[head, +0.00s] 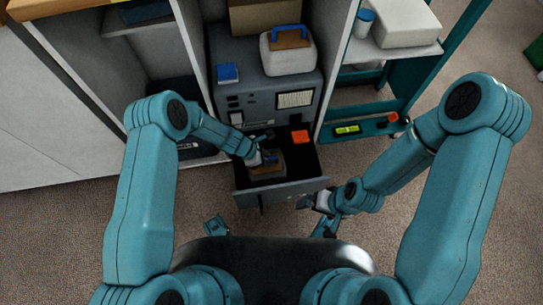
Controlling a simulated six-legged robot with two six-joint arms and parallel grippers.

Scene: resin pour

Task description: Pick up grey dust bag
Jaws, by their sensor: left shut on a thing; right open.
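The grey dust bag (270,170) with a brown top sits inside the open dark drawer (285,190) of the grey machine. My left gripper (262,158) reaches into the drawer from the left and is shut on the bag's top. The fingers partly hide the bag, and its underside is out of sight. My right gripper (312,201) is open and empty, just by the drawer's front right corner. I cannot tell whether it touches the drawer.
An orange piece (299,136) is at the drawer's back. A teal shelf (365,112) stands right; carpet lies in front.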

